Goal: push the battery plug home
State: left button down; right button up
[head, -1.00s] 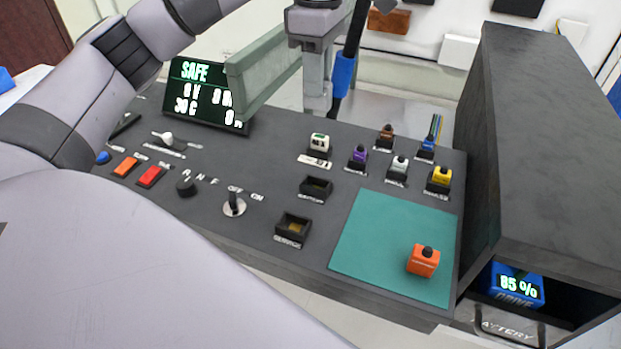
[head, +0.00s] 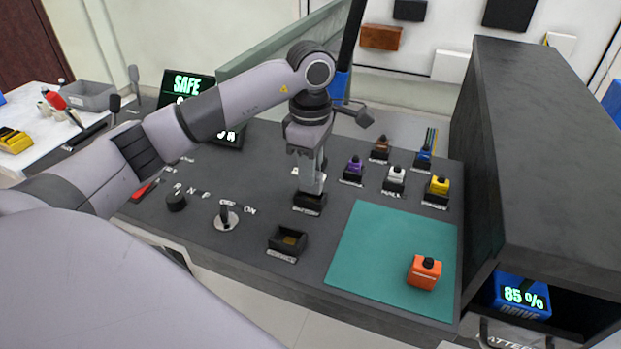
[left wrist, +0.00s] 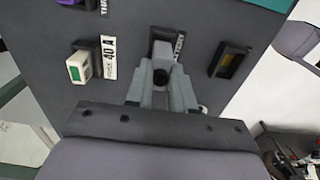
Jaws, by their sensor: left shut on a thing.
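My left gripper (head: 312,188) points down over the middle socket (head: 310,203) of the dark panel. In the left wrist view my left gripper (left wrist: 162,88) lies over that socket's label, partly covered. My right gripper is not in view.
An open socket (head: 288,241) with a yellowish inside is nearer me. An orange plug (head: 425,271) stands on the teal mat (head: 375,245). Purple, white and yellow plugs stand behind. A white 40 A fuse (left wrist: 80,67) is beside the gripper. A tall dark housing (head: 545,150) bounds the right.

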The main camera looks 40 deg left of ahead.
pick_arm(q)
notch_tip(320, 180, down, 3)
jog(key=shift+f, duration=0.1)
jog(key=c, duration=1)
grip_release()
jog(key=shift+f, duration=0.1)
jog(key=shift+r, duration=0.45)
notch_tip(320, 180, up, 12)
jog(key=shift+f, duration=0.25)
